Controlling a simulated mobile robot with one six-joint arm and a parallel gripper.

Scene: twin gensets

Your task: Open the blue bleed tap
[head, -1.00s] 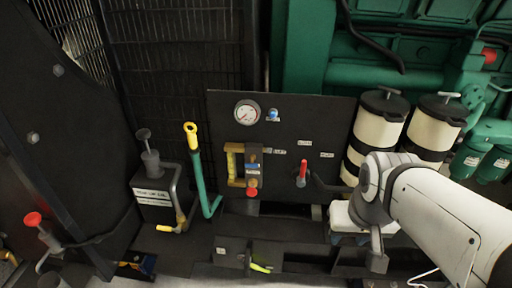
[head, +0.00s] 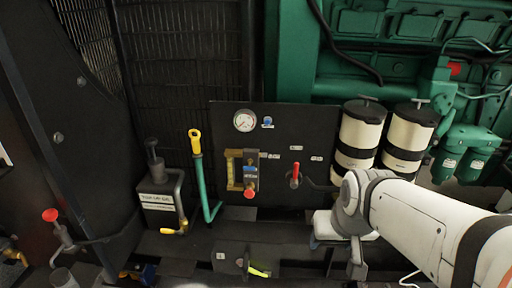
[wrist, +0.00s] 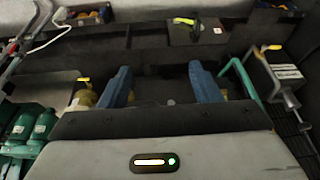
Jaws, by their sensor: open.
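A small blue knob (head: 267,122), which looks like the blue tap, sits on the black panel (head: 300,130) just right of the round gauge (head: 245,120). Its handle position is too small to tell. A second blue part (head: 250,169) is on the yellow-framed fitting (head: 234,170) lower on the panel. My gripper (wrist: 160,85) shows two blue fingers spread apart with nothing between them. In the head view it is low, right of and below the knob, partly hidden by my arm. The knob cannot be made out in the wrist view.
A red-handled lever (head: 295,173) projects from the panel near my arm. A teal lever with a yellow grip (head: 195,142) stands left of the panel. Cream canisters (head: 358,135) stand to the right. A box with a yellow-green handle (head: 258,272) is low in front.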

